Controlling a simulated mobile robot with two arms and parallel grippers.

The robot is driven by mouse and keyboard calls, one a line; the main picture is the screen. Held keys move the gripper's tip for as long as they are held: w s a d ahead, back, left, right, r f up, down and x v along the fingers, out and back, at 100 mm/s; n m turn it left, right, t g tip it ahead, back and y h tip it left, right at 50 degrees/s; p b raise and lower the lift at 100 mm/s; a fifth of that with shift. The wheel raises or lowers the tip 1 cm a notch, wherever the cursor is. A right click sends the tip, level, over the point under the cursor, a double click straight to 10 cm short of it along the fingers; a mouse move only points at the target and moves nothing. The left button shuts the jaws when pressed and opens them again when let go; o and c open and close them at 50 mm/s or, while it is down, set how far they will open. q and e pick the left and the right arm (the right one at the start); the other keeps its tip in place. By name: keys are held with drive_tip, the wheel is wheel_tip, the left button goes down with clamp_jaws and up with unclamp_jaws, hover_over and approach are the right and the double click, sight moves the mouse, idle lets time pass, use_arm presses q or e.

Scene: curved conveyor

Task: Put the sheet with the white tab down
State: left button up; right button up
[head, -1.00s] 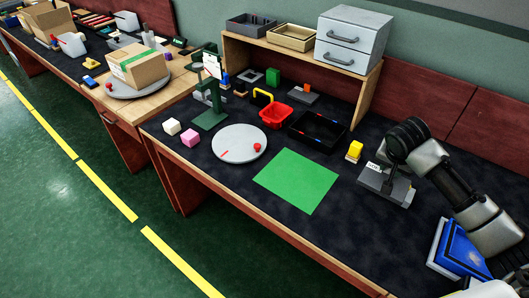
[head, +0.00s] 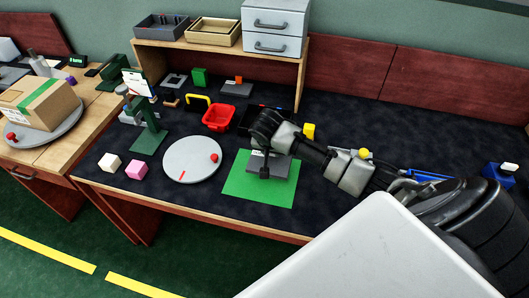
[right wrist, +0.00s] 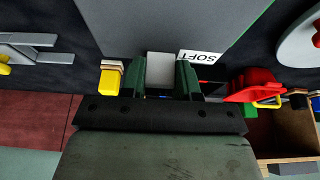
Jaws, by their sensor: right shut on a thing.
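A grey sheet (head: 284,168) with a white tab (right wrist: 160,66) is in my right gripper (head: 264,155). In the right wrist view the sheet (right wrist: 150,22) stretches away from the fingers (right wrist: 160,78), which are shut at the tab. A "SOFT" label (right wrist: 199,57) is beside the tab. In the head view the sheet is over the upper right part of a green mat (head: 250,194) and hides some of it. I cannot tell whether it touches the mat. My left gripper is not in view.
A white round plate (head: 190,165) lies left of the mat. A red basket (head: 219,118) and a black tray (head: 250,118) are behind it. A yellow block (head: 309,130) stands close behind my right arm. A shelf (head: 215,52) borders the back.

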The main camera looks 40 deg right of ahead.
drive_tip(key=shift+w+a+f, duration=0.45)
drive_tip(key=shift+a+f, duration=0.05)
drive_tip(key=shift+a, duration=0.3)
drive_tip(key=shift+f, duration=2.05)
drive_tip(key=o, duration=0.9)
drive_tip(key=shift+f, duration=0.15)
drive_tip(key=shift+r, duration=0.25)
drive_tip(key=p+v, duration=0.1)
drive_tip(key=v, duration=1.1)
drive_tip(key=shift+d, duration=0.1)
